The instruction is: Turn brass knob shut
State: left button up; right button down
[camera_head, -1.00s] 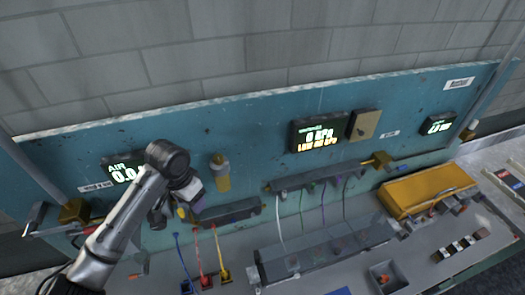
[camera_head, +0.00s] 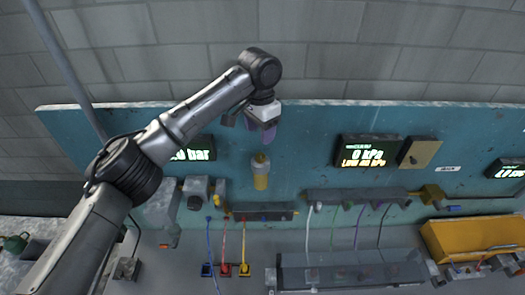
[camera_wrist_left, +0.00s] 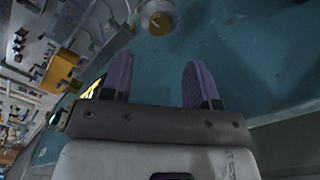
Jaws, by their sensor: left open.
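A brass-yellow fitting (camera_head: 260,178) with a rounded top is mounted upright on the teal panel, left of the middle in the head view. I take it to be the brass knob; it also shows end-on as a round yellow shape (camera_wrist_left: 159,20) at the top of the left wrist view. My left gripper (camera_head: 263,134) is just above it in the head view, apart from it. In the wrist view the two purple fingers (camera_wrist_left: 157,75) stand apart with nothing between them. Whether the knob is turned cannot be told. My right gripper is not in view.
The teal panel (camera_head: 305,130) carries a display reading 0 kPa (camera_head: 367,152). Below are a dark manifold (camera_head: 263,212) with coloured tubes and a clear cover (camera_head: 350,272). A yellow box (camera_head: 470,238) sits at the right. The panel around the fitting's sides is clear.

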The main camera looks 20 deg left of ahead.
aim_at(260, 156)
pick_arm(q)
notch_tip(260, 156, down, 9)
jog(key=shift+r+p, duration=0.1)
jog(key=shift+p, duration=1.15)
jog(key=c, duration=0.9)
jog(key=shift+c, duration=0.2)
